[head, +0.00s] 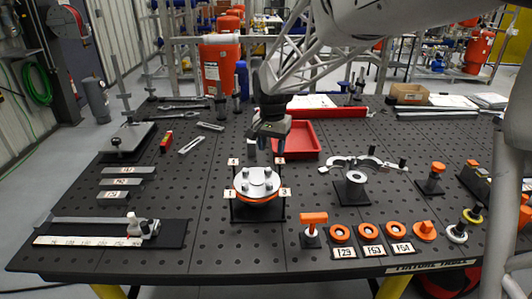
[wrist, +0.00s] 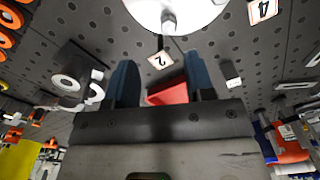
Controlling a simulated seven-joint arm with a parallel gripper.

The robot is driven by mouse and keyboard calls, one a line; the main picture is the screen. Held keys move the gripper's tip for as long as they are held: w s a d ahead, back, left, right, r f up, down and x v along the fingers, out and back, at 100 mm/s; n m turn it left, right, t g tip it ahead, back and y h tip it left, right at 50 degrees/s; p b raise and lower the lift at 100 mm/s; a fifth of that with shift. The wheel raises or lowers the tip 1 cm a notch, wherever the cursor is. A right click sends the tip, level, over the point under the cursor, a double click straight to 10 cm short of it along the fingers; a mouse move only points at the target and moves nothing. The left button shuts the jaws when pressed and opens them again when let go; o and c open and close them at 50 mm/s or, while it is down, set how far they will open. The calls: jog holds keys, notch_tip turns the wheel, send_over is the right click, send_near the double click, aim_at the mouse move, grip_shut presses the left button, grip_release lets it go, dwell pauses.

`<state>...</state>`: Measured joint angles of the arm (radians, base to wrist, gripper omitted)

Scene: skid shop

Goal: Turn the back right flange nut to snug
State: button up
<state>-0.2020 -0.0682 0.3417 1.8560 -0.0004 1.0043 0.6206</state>
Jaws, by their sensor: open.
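The round silver flange (head: 257,187) sits on an orange ring over a dark base plate. Several bolts or nuts stand on its top; the back right flange nut (head: 268,173) is by the label 2. Numbered labels stand at the corners, with label 2 (head: 280,161) at the back right. My gripper (head: 267,152) points down behind and just above the flange, fingers open and empty.
A red tray (head: 301,139) lies behind and right of the flange. A holder with a silver wrench-like part (head: 352,166) stands to the right. Orange rings (head: 341,234) and an orange-handled tool (head: 313,220) line the front.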

aim_at(269, 169)
jog(key=shift+w+a+f+m, duration=0.35)
jog(key=shift+w+m, duration=0.25)
jog(key=shift+m, duration=0.3)
jog(key=shift+f, duration=3.95)
jog(key=shift+c, duration=0.2)
grip_shut()
jog(key=shift+m, duration=0.3)
jog(key=shift+s+m, duration=0.1)
jog(key=shift+m, duration=2)
